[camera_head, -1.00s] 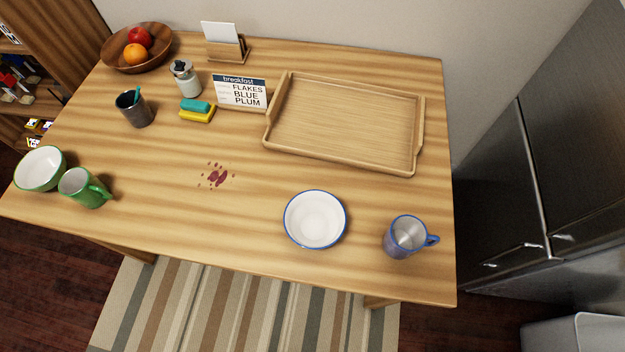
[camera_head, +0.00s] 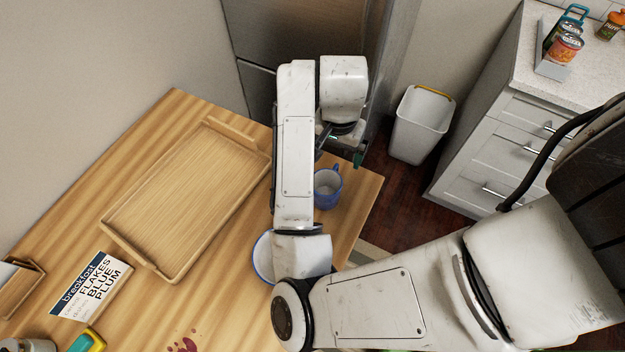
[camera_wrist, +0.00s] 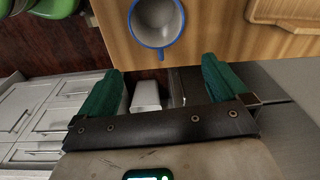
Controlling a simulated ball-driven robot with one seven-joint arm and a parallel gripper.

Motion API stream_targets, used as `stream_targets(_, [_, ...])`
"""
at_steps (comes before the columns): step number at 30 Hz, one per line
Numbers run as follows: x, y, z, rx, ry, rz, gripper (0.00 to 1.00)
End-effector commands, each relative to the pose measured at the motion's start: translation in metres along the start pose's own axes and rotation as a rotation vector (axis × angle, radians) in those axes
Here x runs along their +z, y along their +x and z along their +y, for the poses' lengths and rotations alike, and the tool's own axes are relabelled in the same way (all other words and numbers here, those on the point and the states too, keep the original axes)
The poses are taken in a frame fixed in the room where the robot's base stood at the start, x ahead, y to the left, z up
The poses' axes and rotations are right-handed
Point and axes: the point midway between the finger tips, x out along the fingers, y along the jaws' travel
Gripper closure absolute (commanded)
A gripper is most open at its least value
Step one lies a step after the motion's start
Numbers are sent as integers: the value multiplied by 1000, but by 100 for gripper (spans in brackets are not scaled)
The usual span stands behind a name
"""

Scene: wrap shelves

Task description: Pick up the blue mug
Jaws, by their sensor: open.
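The blue mug (camera_head: 328,188) stands upright on the wooden table near its right edge, partly covered by my arm in the head view. In the wrist view the mug (camera_wrist: 157,22) shows at the top centre, with its blue rim and grey inside facing the camera and its handle towards my gripper. My gripper (camera_wrist: 160,82) is open and empty, its two green-padded fingers spread wide. The mug lies ahead of the fingertips, not between them. In the head view my gripper (camera_head: 343,150) is mostly hidden by my arm, just beyond the mug.
A white bowl with a blue rim (camera_head: 263,257) is partly hidden by my arm. A wooden tray (camera_head: 185,200) and a breakfast sign (camera_head: 90,285) stand to the left. A steel fridge (camera_head: 250,35), a white bin (camera_head: 420,124) and white drawers (camera_head: 505,150) lie beyond the table.

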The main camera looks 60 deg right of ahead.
Motion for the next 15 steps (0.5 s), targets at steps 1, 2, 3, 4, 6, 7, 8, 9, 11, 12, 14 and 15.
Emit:
stream_targets(1, [10, 3, 1, 8, 22, -33, 0])
stream_targets(2, [15, 5, 2, 12, 33, -47, 0])
stream_targets(3, [20, 7, 3, 19, 44, -62, 0])
stream_targets(4, [22, 9, 4, 22, 51, -70, 0])
stream_targets(6, [26, 16, 6, 29, 58, -81, 0])
stream_targets(7, [27, 19, 6, 30, 57, -84, 0])
stream_targets(8, [28, 24, 6, 31, 57, -84, 0])
stream_targets(9, [28, 30, 7, 31, 59, -83, 0])
stream_targets(11, [29, 40, 7, 31, 58, -82, 0])
stream_targets(12, [29, 46, 7, 31, 57, -82, 0])
stream_targets(14, [29, 53, 7, 31, 57, -81, 0])
stream_targets(15, [30, 58, 7, 31, 57, -81, 0])
